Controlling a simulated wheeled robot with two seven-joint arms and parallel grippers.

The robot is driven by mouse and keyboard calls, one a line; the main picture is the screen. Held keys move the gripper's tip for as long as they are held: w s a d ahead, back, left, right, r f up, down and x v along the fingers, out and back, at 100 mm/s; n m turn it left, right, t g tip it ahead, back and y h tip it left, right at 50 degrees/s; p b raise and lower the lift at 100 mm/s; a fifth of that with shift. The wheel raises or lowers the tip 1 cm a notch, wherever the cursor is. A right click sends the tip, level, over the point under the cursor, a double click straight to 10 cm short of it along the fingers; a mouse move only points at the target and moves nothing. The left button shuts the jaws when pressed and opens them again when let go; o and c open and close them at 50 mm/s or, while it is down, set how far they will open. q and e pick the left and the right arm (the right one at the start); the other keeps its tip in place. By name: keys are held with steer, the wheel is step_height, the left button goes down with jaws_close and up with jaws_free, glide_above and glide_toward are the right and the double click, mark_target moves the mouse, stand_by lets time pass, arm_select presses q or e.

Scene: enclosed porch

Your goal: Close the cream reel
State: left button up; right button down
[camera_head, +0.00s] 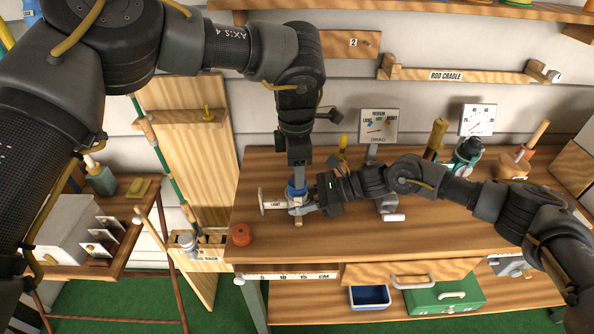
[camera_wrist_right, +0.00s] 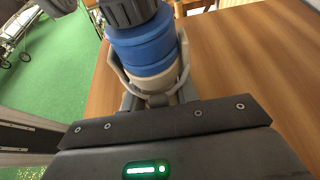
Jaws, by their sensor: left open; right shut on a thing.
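The reel held at the bench's left shows in the right wrist view as a ringed blue cylinder (camera_wrist_right: 145,45) with a cream-beige band (camera_wrist_right: 158,82) below it. In the head view its blue part (camera_head: 296,188) stands upright above the bench top. My right gripper (camera_head: 304,204) comes in from the right and is shut around the reel; its grey fingers flank the cream band in the wrist view (camera_wrist_right: 150,75). My left gripper (camera_head: 299,170) is open and points down directly over the blue part. Its fingertips are partly hidden, so I cannot tell whether they touch.
An orange-red round piece (camera_head: 241,234) lies near the bench's left edge. A drag gauge (camera_head: 378,126) stands behind. A pale tool (camera_head: 393,216) lies right of my right gripper. The front of the bench (camera_head: 420,240) is mostly clear.

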arm_select(q)
step_height(320, 180, up, 11)
stand_by(0.3)
steer(key=shift+a+f, duration=0.1)
arm_select(e)
steer(key=shift+c, duration=1.6)
jaws_free()
arm_select(q)
steer(key=shift+f+b, duration=0.5)
steer(key=shift+f, duration=0.05)
arm_select(e)
steer(key=shift+d+r, duration=1)
steer(key=shift+d, duration=0.15)
steer(key=shift+d+r, duration=0.95)
steer(key=shift+d, duration=0.2)
steer(key=shift+d, duration=0.1)
